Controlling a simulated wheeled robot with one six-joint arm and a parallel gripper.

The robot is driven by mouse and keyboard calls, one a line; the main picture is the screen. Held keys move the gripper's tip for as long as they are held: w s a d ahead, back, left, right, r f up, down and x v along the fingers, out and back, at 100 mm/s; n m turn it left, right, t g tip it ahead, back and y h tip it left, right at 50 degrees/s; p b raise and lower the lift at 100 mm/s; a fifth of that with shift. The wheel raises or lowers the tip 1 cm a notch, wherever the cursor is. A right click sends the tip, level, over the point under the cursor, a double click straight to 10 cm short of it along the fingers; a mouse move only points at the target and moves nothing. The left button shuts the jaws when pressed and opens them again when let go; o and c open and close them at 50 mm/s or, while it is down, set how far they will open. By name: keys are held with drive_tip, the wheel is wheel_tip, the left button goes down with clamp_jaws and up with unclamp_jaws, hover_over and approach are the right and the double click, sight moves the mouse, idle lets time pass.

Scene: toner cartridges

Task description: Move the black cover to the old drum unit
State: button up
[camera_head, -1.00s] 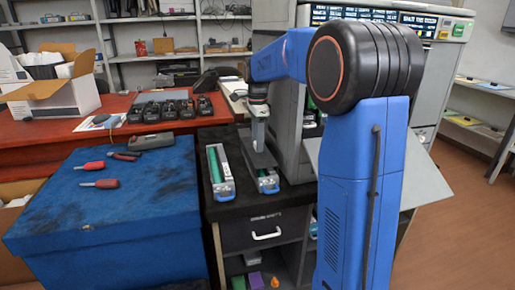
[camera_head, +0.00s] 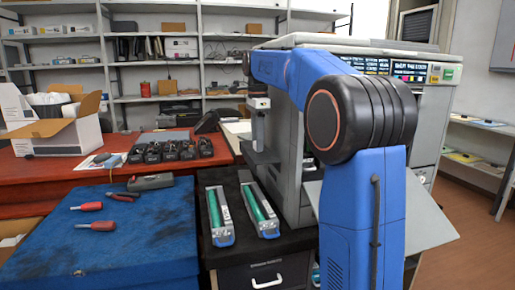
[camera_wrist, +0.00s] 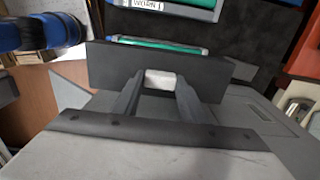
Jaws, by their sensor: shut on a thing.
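My gripper (camera_head: 259,138) is shut on the black cover (camera_head: 262,156), a flat dark plate, and holds it above the dark counter, behind the right drum unit. In the wrist view the black cover (camera_wrist: 108,68) sits between the fingers of my gripper (camera_wrist: 160,82). Two drum units with green rollers lie side by side: the left drum unit (camera_head: 215,212) and the right drum unit (camera_head: 260,207). Both look uncovered. In the wrist view, a tray labelled "WORN 1" (camera_wrist: 175,6) shows at the top; it appears to be the left unit. The cover partly hides the nearer green roller (camera_wrist: 155,45).
The grey printer (camera_head: 292,160) stands close right of my gripper. A blue mat (camera_head: 130,240) with red-handled tools is at the left. Several black cartridges (camera_head: 170,150) and an open box (camera_head: 55,125) are on the red table (camera_head: 90,170) behind.

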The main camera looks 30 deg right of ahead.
drive_tip(key=shift+r, duration=1.85)
